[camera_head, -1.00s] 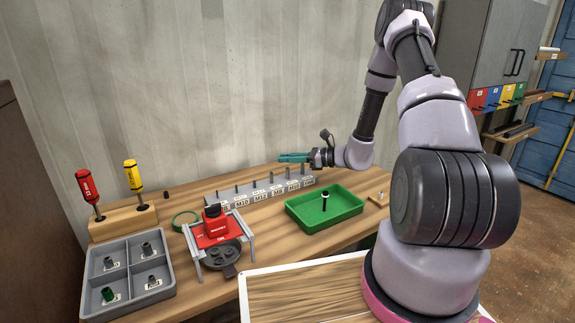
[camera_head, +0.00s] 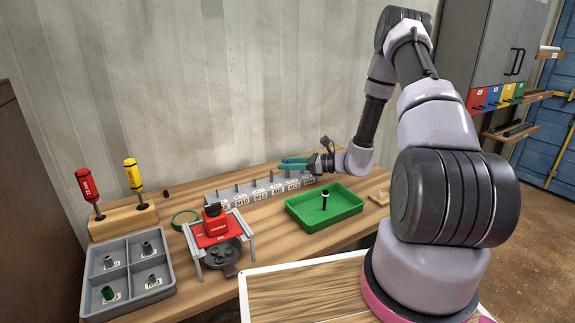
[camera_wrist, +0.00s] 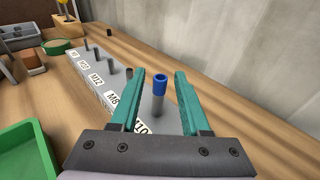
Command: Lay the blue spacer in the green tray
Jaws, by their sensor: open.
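The blue spacer (camera_wrist: 160,85) is a short blue ring seated at the top of a grey peg in the wrist view. My gripper (camera_wrist: 160,75) is open, with one teal finger on each side of the spacer and a visible gap on both sides. In the head view my gripper (camera_head: 281,163) is over the far right part of the labelled peg rack (camera_head: 240,203), and I cannot make out the spacer there. The green tray (camera_head: 342,213) sits in front of the rack. A dark-topped post with a pale lower part (camera_head: 325,199) stands in it. The tray also shows in the wrist view (camera_wrist: 24,153).
Left of the tray stands a red block fixture (camera_head: 215,228). A grey divided bin (camera_head: 120,290) and a wooden stand (camera_head: 122,223) with two screwdrivers are farther left. A green ring (camera_head: 185,220) lies near the rack. The wall is close behind the rack.

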